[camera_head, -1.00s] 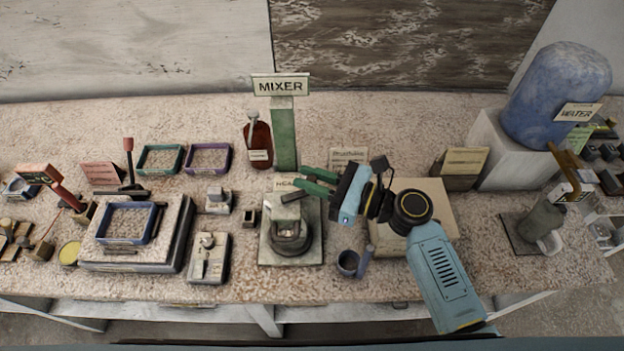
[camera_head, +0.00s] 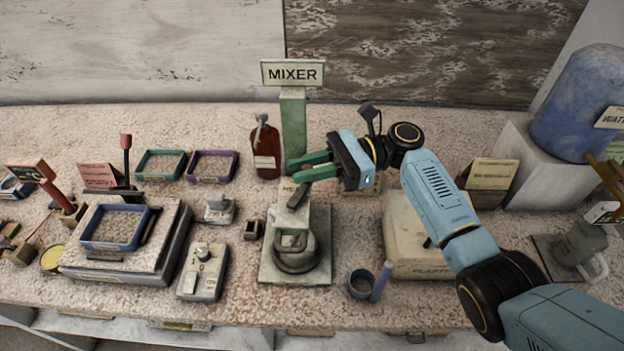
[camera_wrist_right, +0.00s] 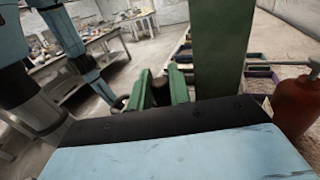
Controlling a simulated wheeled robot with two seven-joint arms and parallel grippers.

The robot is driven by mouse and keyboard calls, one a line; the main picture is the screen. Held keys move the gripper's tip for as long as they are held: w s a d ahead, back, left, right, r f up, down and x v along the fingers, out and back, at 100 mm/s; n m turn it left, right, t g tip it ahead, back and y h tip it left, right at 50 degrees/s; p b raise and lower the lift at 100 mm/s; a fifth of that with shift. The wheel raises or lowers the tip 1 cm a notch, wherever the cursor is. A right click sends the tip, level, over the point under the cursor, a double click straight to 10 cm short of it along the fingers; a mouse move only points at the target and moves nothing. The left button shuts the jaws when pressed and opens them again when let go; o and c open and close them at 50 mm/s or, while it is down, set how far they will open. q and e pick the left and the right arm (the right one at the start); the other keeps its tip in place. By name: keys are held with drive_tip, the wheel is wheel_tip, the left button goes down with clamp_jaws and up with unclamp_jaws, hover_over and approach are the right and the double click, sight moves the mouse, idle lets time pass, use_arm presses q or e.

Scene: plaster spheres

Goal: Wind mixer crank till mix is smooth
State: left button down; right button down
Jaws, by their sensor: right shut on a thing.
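The mixer (camera_head: 297,262) stands on a pale square plate in the middle of the bench, with a round dark bowl at its front. The mix inside cannot be made out. Its dark crank arm (camera_head: 299,193) sits on top and points toward the back. My right gripper (camera_head: 290,171) reaches in from the right with green fingers, above and behind the mixer's top. In the right wrist view the fingers (camera_wrist_right: 160,92) close around a dark upright crank knob (camera_wrist_right: 160,90). My left gripper is out of view.
A green post with the MIXER sign (camera_head: 293,73) stands right behind the crank, close to my fingers. A red-brown bottle (camera_head: 265,152) is left of the post.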

drive_tip(key=shift+w+a+n+g+h+b, duration=0.1)
drive_tip(key=shift+a+n+g+h+b, duration=0.2)
drive_tip(key=shift+n+g+b, duration=0.3)
drive_tip(key=c, duration=1.3)
unclamp_jaws()
drive_tip(key=shift+r, duration=0.1)
drive_tip(key=shift+c, duration=0.2)
